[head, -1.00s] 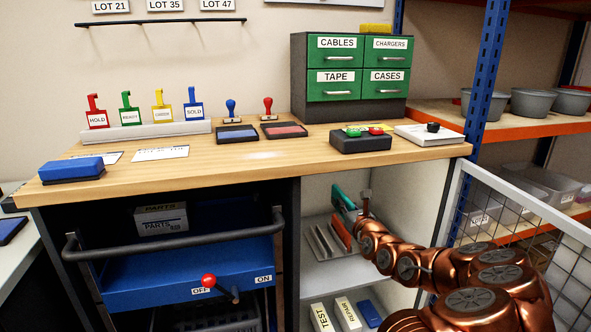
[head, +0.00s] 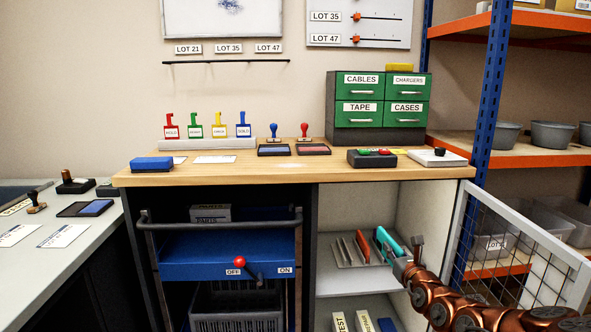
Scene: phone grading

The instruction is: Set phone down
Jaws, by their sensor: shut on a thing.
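A teal phone (head: 391,240) stands on edge, slightly tilted, inside the open right compartment of the cabinet. My gripper (head: 400,250) reaches in from the right and is shut on it, though its fingertips are hard to make out. A grey slotted rack (head: 346,262) sits on the compartment's upper shelf. Reddish upright pieces (head: 362,246) stand in the rack, left of the teal phone. I cannot tell whether the phone's lower edge touches the rack.
The compartment's mesh door (head: 510,245) stands open at the right, close to my arm. The wooden worktop (head: 290,172) is above, bearing stamps, ink pads and a green drawer unit (head: 380,100). Labelled boxes (head: 362,321) stand on the lower shelf. A blue drawer (head: 225,257) is at left.

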